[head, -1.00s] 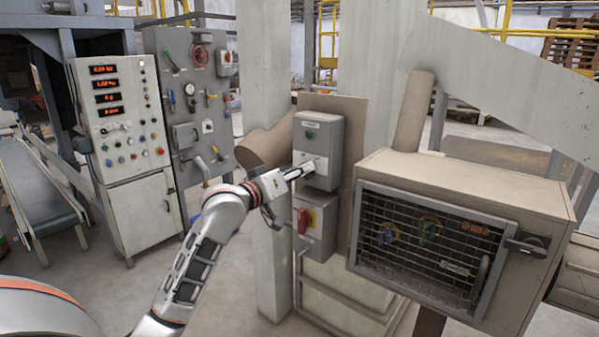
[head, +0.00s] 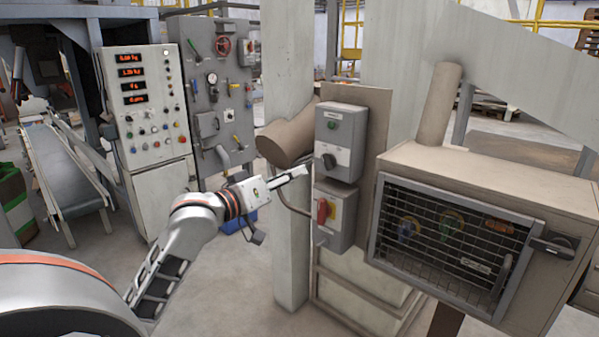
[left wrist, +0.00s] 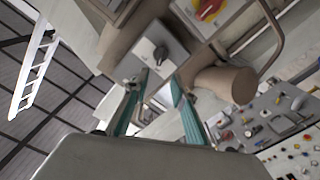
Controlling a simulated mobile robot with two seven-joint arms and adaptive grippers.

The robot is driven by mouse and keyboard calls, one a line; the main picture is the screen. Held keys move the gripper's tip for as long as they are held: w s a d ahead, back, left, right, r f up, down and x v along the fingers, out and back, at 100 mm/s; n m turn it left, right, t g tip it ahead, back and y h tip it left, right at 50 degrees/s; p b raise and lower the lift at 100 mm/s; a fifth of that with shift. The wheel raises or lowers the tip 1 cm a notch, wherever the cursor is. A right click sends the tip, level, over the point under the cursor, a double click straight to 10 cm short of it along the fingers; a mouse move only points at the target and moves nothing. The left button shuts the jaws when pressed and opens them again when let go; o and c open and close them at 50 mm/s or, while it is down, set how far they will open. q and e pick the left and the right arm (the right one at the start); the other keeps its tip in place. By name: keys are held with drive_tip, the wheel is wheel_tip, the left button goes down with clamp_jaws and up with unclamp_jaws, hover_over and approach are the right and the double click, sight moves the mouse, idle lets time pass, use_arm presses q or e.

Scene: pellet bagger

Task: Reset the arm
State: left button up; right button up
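My left gripper (head: 300,172) is in front of the grey post, left of the upper grey switch box (head: 342,128), and apart from it. In the left wrist view its two teal fingers (left wrist: 155,92) stand apart with nothing between them. The upper box has a green button and a black rotary knob (head: 328,161); the knob also shows in the left wrist view (left wrist: 160,53). Below is a lower grey box with a red switch handle (head: 322,211) on a yellow plate, seen in the left wrist view too (left wrist: 208,9). My right gripper is not in view.
A tan cabinet with a mesh door (head: 455,250) stands at the right. A control panel (head: 145,100) and a grey valve panel (head: 215,75) stand behind at the left. Open floor lies between.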

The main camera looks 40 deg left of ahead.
use_arm(q)
drive_tip(key=shift+s, duration=0.15)
idle(0.4)
drive_tip(key=s+d+f+m+g, duration=0.1)
drive_tip(key=s+d+f, duration=0.15)
drive_tip(key=f, duration=0.85)
drive_tip(key=s+d+f+m+g, duration=0.1)
drive_tip(key=d+f+m+g, duration=0.15)
drive_tip(key=f, duration=0.85)
drive_tip(key=s+d+f+g, duration=0.1)
drive_tip(key=s+d+f, duration=0.15)
drive_tip(key=f, duration=0.85)
drive_tip(key=s+d+f+m+g, duration=0.3)
drive_tip(key=s+d+f+m, duration=0.2)
drive_tip(key=s+d+f, duration=0.9)
wheel_tip(320, 180, down, 5)
drive_tip(key=s, duration=0.2)
drive_tip(key=shift+s+d+r+m, duration=0.15)
drive_tip(key=shift+s+d+m, duration=0.1)
drive_tip(key=shift+s+m, duration=0.15)
